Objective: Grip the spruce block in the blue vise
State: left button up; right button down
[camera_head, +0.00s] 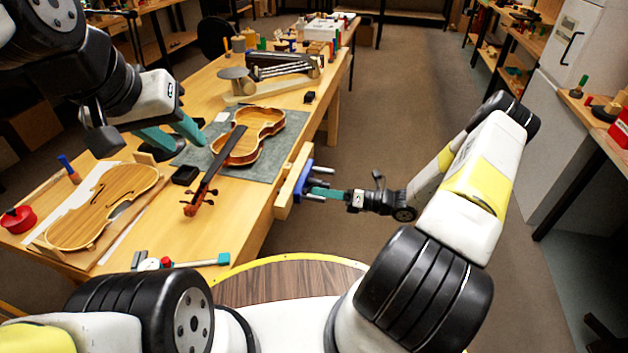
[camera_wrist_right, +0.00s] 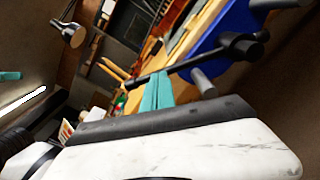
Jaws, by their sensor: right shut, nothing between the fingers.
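The blue vise (camera_head: 303,182) is mounted on the bench's right edge, with a pale wooden jaw (camera_head: 293,183) and metal rods. I cannot make out a separate spruce block or whether one sits between the jaws. My right gripper (camera_head: 316,192) has teal fingers shut together and empty, tips beside the vise's outer side. In the right wrist view, the vise (camera_wrist_right: 222,45) is at upper right, and its dark handle bar (camera_wrist_right: 185,65) passes by the closed fingertips (camera_wrist_right: 157,82); contact is unclear. My left gripper (camera_head: 184,146) is open and empty above the mat's left part.
A violin (camera_head: 252,140) lies on a grey mat (camera_head: 262,172) on the bench. A violin plate (camera_head: 100,207) lies at left, with a small black box (camera_head: 185,174) nearby. A teal-handled tool (camera_head: 200,261) lies near the front. The floor (camera_head: 370,130) right of the bench is clear.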

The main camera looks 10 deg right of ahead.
jog(key=shift+w+d+r+m, duration=0.2)
jog(key=shift+w+r+m, duration=0.45)
jog(key=shift+r+m, duration=0.2)
jog(key=shift+w+d+r, duration=0.2)
jog(key=shift+w+r, duration=0.15)
jog(key=shift+r, duration=0.05)
dwell(1.2)
